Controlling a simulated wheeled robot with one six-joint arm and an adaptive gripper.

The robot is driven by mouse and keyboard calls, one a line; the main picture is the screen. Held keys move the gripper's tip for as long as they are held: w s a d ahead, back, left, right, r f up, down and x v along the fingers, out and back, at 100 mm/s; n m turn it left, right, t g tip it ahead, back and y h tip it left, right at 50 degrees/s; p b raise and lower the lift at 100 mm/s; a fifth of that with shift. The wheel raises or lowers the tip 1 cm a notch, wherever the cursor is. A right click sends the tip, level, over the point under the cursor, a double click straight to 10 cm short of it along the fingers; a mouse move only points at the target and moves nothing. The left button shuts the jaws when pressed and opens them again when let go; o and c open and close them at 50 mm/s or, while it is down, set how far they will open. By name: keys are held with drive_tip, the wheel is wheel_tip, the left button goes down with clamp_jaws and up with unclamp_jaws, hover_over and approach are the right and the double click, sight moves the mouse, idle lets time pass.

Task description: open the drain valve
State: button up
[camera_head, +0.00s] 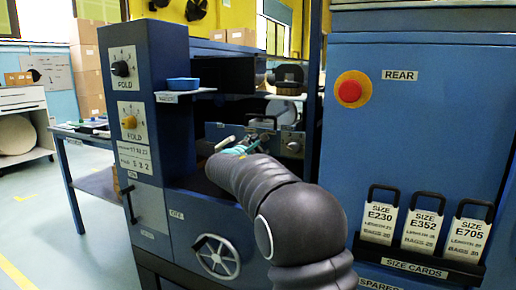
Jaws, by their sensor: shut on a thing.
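My dark grey arm reaches from the bottom middle into the open bay of the blue machine. My gripper (257,143) is small and partly hidden behind my own wrist, with light teal parts showing at the end of the arm. It is shut on a small part inside the bay, apparently the drain valve's handle. The held part is mostly covered by my gripper, so its shape and how far it is turned cannot be told. Just behind stands a grey panel with a round fitting (293,146) at its right.
At right are a red button (351,89) marked REAR and several size cards (420,228). The machine's walls closely flank my arm.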

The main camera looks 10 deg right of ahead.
drive_tip(key=shift+f+b, duration=0.2)
drive_tip(key=shift+b, duration=0.15)
drive_tip(key=m+b, duration=0.2)
drive_tip(key=b, duration=0.2)
drive_tip(key=shift+f+m, duration=0.15)
drive_tip(key=shift+m, duration=0.25)
drive_tip(key=m+b, duration=0.2)
drive_tip(key=b, duration=0.1)
drive_tip(key=shift+m+b, duration=0.3)
drive_tip(key=shift+r, duration=0.25)
drive_tip(key=o, duration=1.2)
drive_tip(key=shift+c, duration=0.2)
drive_tip(key=v, duration=1.2)
